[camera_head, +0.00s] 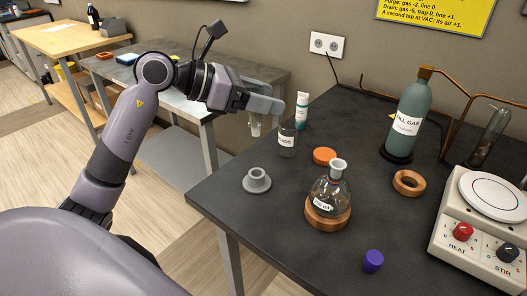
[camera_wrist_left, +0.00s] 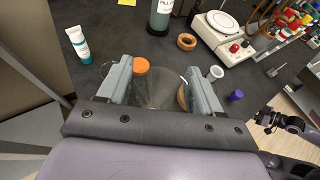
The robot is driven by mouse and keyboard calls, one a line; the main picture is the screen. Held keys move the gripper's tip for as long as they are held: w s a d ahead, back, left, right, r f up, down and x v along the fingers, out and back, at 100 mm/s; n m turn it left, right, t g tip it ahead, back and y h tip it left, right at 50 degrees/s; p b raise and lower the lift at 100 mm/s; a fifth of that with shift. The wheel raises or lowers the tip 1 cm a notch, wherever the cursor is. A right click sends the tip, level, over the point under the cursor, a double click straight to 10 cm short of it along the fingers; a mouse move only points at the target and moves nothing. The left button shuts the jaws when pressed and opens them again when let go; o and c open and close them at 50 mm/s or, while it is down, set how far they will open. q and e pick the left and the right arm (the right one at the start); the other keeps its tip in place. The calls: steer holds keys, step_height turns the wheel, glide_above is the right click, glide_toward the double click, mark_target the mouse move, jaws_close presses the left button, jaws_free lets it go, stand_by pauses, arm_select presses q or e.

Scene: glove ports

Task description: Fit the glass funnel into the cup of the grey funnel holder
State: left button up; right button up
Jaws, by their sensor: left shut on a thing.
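My left gripper (camera_head: 266,104) is shut on the clear glass funnel (camera_head: 256,128), which hangs below the fingers off the table's left edge. In the left wrist view the funnel (camera_wrist_left: 162,88) shows as a see-through cone between the two fingers (camera_wrist_left: 160,90). The grey funnel holder (camera_head: 257,181), a round base with a raised cup, stands upright on the dark table near its left edge. It is below the gripper in the head view, apart from the funnel, and its cup looks empty. Something like my right arm shows in the left wrist view (camera_wrist_left: 285,124); its fingers cannot be made out.
On the dark table (camera_head: 230,190), a labelled clear jar (camera_head: 287,140) and a white-teal tube (camera_head: 302,110) stand near the gripper. A flask (camera_head: 331,188) on a cork ring, an orange lid (camera_head: 325,156) and a purple cap (camera_head: 373,261) lie to the right. The hotplate (camera_head: 480,225) is far right.

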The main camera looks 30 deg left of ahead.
arm_select(q)
step_height(320, 180, down, 12)
steer(key=shift+f, duration=0.1)
stand_by(0.5)
steer(key=shift+f+b, duration=0.45)
steer(key=shift+b, duration=0.15)
steer(key=o, duration=1)
steer(key=shift+r, duration=0.1)
steer(key=shift+o, duration=0.2)
steer(key=shift+r, duration=0.1)
